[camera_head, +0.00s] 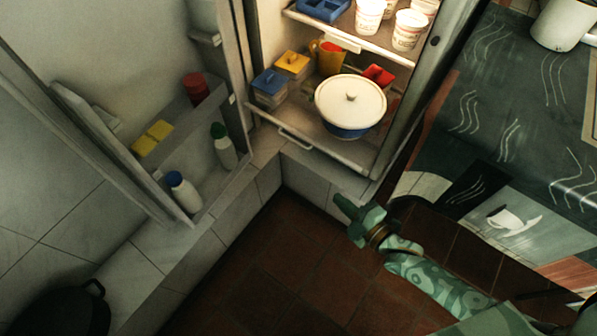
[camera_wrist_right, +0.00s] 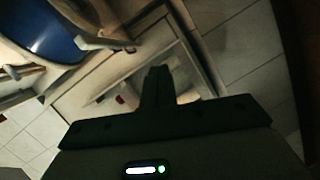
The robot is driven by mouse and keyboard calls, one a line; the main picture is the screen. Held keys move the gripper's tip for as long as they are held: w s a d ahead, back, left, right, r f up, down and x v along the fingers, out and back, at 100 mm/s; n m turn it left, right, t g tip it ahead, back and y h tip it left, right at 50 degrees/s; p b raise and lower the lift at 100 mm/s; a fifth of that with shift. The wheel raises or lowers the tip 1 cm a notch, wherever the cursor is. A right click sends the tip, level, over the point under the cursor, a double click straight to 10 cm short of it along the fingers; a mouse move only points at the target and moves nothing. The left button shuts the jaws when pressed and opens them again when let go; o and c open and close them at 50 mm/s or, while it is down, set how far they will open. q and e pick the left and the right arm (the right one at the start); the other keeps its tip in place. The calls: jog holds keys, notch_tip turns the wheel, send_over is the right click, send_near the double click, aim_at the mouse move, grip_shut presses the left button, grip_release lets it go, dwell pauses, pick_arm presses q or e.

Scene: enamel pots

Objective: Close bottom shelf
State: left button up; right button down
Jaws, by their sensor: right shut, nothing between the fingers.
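The bottom shelf (camera_head: 318,143) of the open fridge shows below a higher shelf (camera_head: 345,38), with a thin handle (camera_head: 295,138) along its front edge. On it stands a blue pot with a white lid (camera_head: 350,100); the blue pot also shows at the upper left of the right wrist view (camera_wrist_right: 50,32). My right gripper (camera_head: 345,205) is shut and empty, in front of and below the shelf in the head view, apart from the handle. Its dark fingers (camera_wrist_right: 158,88) are together in the right wrist view. My left gripper is not in view.
A blue-lidded box (camera_head: 270,88), a yellow-lidded box (camera_head: 292,65) and a yellow jug (camera_head: 329,58) share the shelf. The open fridge door (camera_head: 110,150) holds bottles at left. A dark patterned counter (camera_head: 520,110) stands at right. Brown floor (camera_head: 270,265) is clear.

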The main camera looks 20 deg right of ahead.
notch_tip(320, 180, up, 5)
jog(key=a+n+t+y, duration=0.1)
jog(key=a+n+t, duration=0.1)
jog(key=n, duration=0.1)
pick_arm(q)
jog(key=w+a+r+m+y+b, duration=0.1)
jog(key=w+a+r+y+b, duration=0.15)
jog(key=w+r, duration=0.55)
pick_arm(e)
jog(key=n+b, duration=0.1)
jog(key=b, duration=0.1)
send_near(310, 147)
jog(key=w+a, duration=0.4)
jog(key=a, duration=0.2)
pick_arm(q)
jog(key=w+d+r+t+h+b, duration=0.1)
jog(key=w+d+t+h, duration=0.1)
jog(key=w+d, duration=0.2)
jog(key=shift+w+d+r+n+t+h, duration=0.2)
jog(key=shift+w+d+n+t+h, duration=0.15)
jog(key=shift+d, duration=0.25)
pick_arm(e)
jog(key=shift+w+d+r, duration=0.1)
jog(key=shift+w+d, duration=0.2)
jog(key=shift+d, duration=0.3)
jog(key=shift+w+d, duration=0.3)
jog(key=shift+d, duration=0.3)
jog(key=shift+w+d, duration=0.3)
jog(key=shift+d, duration=0.3)
jog(key=shift+d, duration=0.1)
